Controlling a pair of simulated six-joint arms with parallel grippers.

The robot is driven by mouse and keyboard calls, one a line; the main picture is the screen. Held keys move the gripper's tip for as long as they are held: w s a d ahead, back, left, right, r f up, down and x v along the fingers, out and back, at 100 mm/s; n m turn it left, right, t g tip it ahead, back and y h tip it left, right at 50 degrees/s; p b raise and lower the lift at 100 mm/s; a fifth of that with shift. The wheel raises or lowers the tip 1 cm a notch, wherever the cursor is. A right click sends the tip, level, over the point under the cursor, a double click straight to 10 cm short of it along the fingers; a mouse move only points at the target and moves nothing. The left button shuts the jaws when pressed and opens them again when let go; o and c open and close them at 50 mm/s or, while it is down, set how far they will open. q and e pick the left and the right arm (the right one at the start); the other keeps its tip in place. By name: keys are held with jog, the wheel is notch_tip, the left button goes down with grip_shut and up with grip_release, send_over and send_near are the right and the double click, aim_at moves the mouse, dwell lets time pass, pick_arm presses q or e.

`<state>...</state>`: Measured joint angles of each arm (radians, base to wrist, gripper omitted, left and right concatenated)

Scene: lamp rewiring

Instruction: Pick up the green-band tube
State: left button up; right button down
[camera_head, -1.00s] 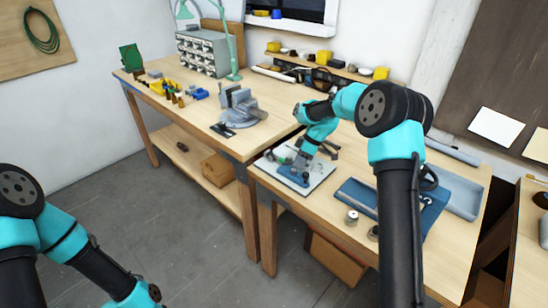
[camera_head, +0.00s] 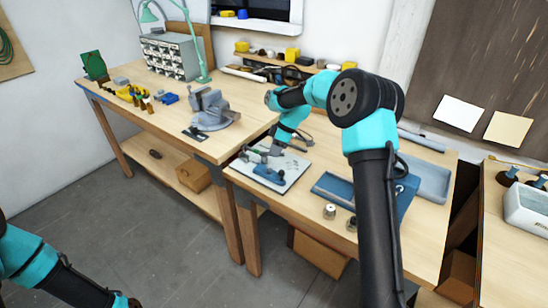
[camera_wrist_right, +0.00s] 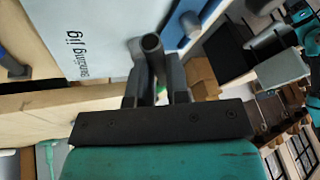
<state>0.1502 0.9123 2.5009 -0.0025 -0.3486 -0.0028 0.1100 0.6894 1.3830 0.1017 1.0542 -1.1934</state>
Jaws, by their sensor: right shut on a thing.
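My right gripper (camera_wrist_right: 155,85) is shut on a grey tube (camera_wrist_right: 152,45), whose open round end points toward the camera in the right wrist view. In the head view my right gripper (camera_head: 268,150) is over the white jig board (camera_head: 294,171), small and partly covered by my wrist. The board's printed label shows in the right wrist view (camera_wrist_right: 90,38). My left arm shows at the lower left of the head view, with its gripper beyond the frame.
A blue fixture (camera_head: 268,174) sits on the board. A blue tray (camera_head: 335,188) and small metal cylinders (camera_head: 329,211) are to its right. A vise (camera_head: 210,108) stands on the bench at left. A shelf with yellow items (camera_head: 292,55) is behind.

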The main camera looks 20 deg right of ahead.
notch_tip(320, 180, up, 6)
